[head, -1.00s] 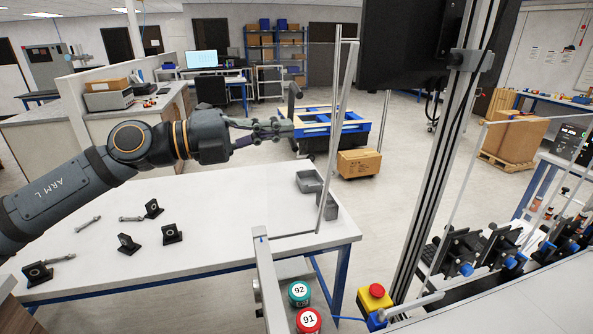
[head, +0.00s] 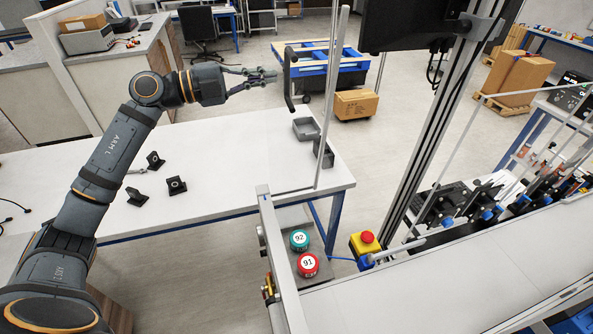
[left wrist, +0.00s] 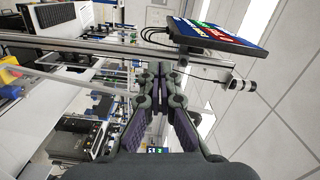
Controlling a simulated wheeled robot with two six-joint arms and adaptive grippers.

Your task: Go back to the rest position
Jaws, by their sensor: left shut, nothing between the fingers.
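My left arm comes in from the left in the head view, bent at the elbow, with its forearm reaching right above the white table. My left gripper (head: 268,77) is shut and empty, in the air beyond the table's back edge. In the left wrist view its fingers (left wrist: 160,75) meet at the tips with nothing between them. My right gripper is in neither view.
The white table (head: 240,165) holds several black bearing blocks (head: 176,185) and two grey bins (head: 306,128). A clear panel's metal post (head: 333,100) stands right of my left gripper.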

